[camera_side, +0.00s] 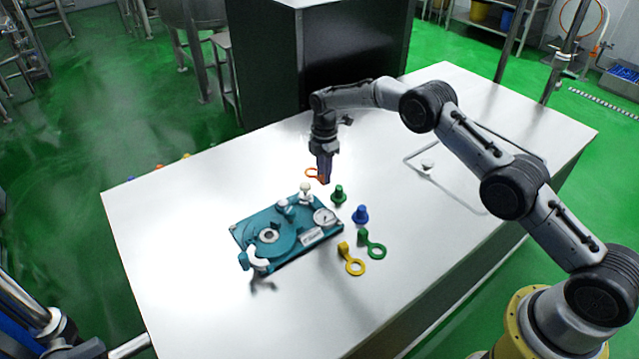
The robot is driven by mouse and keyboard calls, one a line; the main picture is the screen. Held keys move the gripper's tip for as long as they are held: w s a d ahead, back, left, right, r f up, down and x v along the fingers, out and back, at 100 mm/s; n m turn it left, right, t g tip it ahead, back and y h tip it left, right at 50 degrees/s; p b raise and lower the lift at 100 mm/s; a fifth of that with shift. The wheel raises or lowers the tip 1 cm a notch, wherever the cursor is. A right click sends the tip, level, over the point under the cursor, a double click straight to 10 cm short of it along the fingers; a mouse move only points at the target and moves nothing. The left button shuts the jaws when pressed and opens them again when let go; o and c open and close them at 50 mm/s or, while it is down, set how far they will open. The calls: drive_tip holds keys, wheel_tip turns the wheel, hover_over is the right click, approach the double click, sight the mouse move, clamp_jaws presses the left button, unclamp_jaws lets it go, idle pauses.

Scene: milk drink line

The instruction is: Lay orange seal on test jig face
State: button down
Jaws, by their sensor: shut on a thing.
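The orange seal (311,173) is a small ring with a tab. My gripper (324,180) is shut on its tab and holds it above the table, just behind the test jig; the ring sticks out to the left of the fingers. The test jig (250,222) is a teal plate with a raised round part, a gauge and white-tipped clamps. The jig face (270,236) is a pale round centre with a dark hole, in front and to the left of my gripper. No seal shows on it.
A yellow seal (355,267) and a green seal (376,251) lie right of the jig. A blue stopper-like piece (361,215) and a green one (338,194) stand near the gauge. A bent metal rod (418,160) lies behind right. The table's left side (170,240) is clear.

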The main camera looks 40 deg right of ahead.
drive_tip(key=shift+w+f, duration=0.95)
drive_tip(key=shift+f, duration=0.2)
drive_tip(key=shift+w+f, duration=0.1)
drive_tip(key=shift+f, duration=1.45)
drive_tip(key=shift+f, duration=0.15)
drive_tip(key=c, duration=0.7)
unclamp_jaws()
wheel_tip(320, 180, up, 12)
drive_tip(key=shift+r, duration=0.25)
